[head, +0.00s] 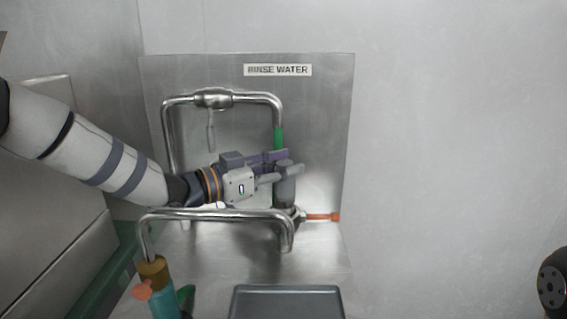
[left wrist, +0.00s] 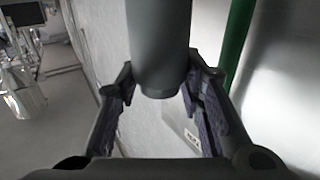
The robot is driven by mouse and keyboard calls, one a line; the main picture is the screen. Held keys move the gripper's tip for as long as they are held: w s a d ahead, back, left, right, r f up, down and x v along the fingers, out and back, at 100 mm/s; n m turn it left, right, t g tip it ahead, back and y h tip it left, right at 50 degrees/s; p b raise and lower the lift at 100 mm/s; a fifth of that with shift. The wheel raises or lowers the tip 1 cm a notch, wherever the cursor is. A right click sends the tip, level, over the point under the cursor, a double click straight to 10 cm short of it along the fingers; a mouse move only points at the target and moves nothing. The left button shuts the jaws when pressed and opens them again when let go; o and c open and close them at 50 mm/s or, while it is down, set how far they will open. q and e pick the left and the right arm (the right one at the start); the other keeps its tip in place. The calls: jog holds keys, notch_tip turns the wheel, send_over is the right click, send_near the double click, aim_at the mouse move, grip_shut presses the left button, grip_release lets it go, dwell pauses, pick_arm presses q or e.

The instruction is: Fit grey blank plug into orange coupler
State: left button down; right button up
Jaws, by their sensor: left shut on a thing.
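My left gripper (head: 290,164) comes in from the left in the head view and is shut on an upright grey cylinder, which I take for the grey blank plug (head: 286,188). In the left wrist view the same grey plug (left wrist: 160,45) hangs between the two fingers, its narrower end showing. In the head view its lower end is just above a metal fitting (head: 297,213); I cannot tell whether they touch. An orange-brown collar (head: 153,270) at the lower left may be the orange coupler, but I cannot tell for sure.
A steel panel labelled RINSE WATER (head: 277,70) carries bent pipes. A green pipe section (head: 278,138) stands close behind my left gripper. An orange handle (head: 323,217) sticks out right. A bent pipe (head: 215,214) crosses in front, near a teal body (head: 163,303). A grey tray (head: 285,289) lies below.

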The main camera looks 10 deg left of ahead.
aim_at(276, 182)
pick_arm(q)
jog(key=shift+f, duration=1.5)
jog(key=c, duration=1)
grip_release()
jog(key=v, duration=0.7)
jog(key=shift+s+a, duration=0.2)
jog(key=shift+s, duration=0.05)
